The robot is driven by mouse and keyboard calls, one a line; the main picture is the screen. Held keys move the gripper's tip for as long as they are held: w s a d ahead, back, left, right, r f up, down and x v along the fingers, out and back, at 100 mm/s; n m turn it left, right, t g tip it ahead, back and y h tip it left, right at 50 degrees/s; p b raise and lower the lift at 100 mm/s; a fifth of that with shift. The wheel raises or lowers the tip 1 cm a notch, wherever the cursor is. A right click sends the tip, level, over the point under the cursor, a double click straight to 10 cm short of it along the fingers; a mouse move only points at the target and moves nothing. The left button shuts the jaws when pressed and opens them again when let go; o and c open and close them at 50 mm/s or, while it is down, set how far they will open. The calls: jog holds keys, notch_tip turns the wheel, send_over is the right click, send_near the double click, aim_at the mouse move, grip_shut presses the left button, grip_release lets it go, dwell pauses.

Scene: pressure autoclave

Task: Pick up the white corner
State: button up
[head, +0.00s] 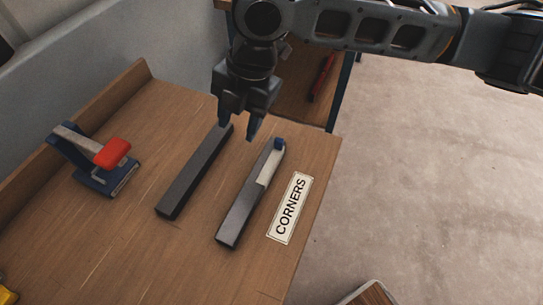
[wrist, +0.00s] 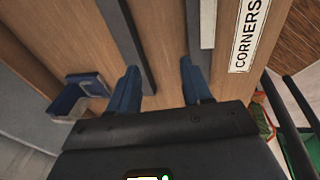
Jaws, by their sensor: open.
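The white corner (head: 268,168) is a pale, narrow piece lying along the far end of the right dark bar (head: 236,218), just below a small blue piece (head: 279,144). A pale strip of it appears at the top of the wrist view (wrist: 208,22), right of my gripper. My gripper (head: 237,128) is open and empty, pointing down above the table near the far ends of the two bars. It is left of the white corner and apart from it. In the wrist view its blue fingertips (wrist: 160,85) lie between the two bars.
A second dark bar (head: 190,175) lies parallel on the left. A blue device with a red handle (head: 112,153) stands further left. A CORNERS label (head: 290,207) lies right of the right bar, near the edge of the wooden table (head: 130,245). Open floor lies beyond.

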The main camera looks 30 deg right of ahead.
aim_at(278, 141)
jog(key=d, duration=0.2)
jog(key=d+h, duration=0.1)
jog(key=d, duration=0.2)
jog(key=d+g+h, duration=0.1)
jog(key=d, duration=0.1)
jog(key=shift+s+d+f, duration=0.25)
jog(key=shift+s+f, duration=0.1)
jog(key=shift+f, duration=0.05)
jog(key=shift+d+f, duration=0.25)
jog(key=f, duration=0.4)
jog(key=f+p, duration=0.1)
jog(key=f, duration=0.2)
jog(key=shift+s+a+f, duration=0.1)
jog(key=shift+s+a, duration=0.1)
jog(key=shift+s, duration=0.1)
jog(key=shift+c, duration=0.3)
grip_shut()
